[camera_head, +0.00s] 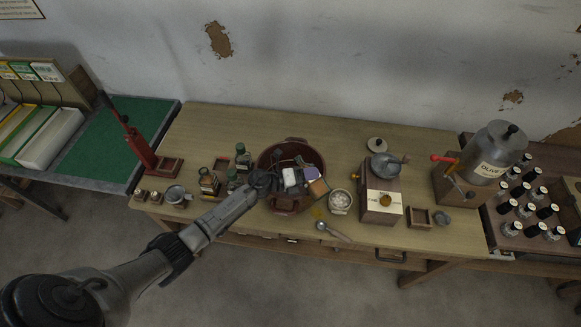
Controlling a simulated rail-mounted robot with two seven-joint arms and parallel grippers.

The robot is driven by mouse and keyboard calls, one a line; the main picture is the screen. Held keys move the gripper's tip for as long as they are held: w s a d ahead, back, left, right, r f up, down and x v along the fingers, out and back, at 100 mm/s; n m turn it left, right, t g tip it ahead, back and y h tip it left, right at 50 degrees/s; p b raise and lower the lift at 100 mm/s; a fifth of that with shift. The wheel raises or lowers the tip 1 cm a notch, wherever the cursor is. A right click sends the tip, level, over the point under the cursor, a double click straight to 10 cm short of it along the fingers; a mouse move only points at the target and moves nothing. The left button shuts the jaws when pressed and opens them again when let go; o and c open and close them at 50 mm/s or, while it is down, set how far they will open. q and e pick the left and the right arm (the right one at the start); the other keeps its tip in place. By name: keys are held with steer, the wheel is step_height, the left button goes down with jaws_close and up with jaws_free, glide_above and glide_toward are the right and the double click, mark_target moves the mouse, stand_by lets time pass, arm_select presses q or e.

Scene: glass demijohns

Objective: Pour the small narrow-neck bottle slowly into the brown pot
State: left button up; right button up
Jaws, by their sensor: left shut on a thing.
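The brown pot (292,145) is a wide reddish-brown vessel at the middle of the wooden table, open at the top. My left gripper (282,180) reaches in from the lower left and is over the pot's front part. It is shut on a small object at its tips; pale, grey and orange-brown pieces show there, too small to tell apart. I cannot make out a narrow-neck bottle in the jaws. The arm hides part of the pot's front left. My right gripper is not in view.
A spoon (333,232) lies in front. The table behind the pot is clear.

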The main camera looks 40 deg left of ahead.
arm_select(q)
steer(key=shift+r, duration=0.2)
steer(key=shift+a+f+n, duration=0.1)
steer(key=shift+a+n, duration=0.05)
steer(key=shift+n, duration=0.25)
steer(key=shift+w+a+f+n+t+h+b, duration=0.1)
steer(key=shift+w+a+n+t+h+b, duration=0.2)
steer(key=shift+a+n+b, duration=0.4)
stand_by(0.4)
steer(key=shift+s+d+b, duration=0.1)
steer(key=shift+d+b, duration=0.1)
steer(key=shift+b, duration=0.1)
stand_by(0.3)
steer(key=shift+f, duration=0.1)
stand_by(0.5)
steer(key=shift+n+h, duration=0.3)
steer(key=shift+n, duration=0.1)
steer(key=shift+f+t+b, duration=0.1)
steer(key=shift+t+b, duration=0.2)
steer(key=shift+b, duration=0.05)
stand_by(0.8)
steer(key=shift+n, duration=0.3)
stand_by(0.3)
steer(key=shift+r, duration=0.25)
stand_by(0.6)
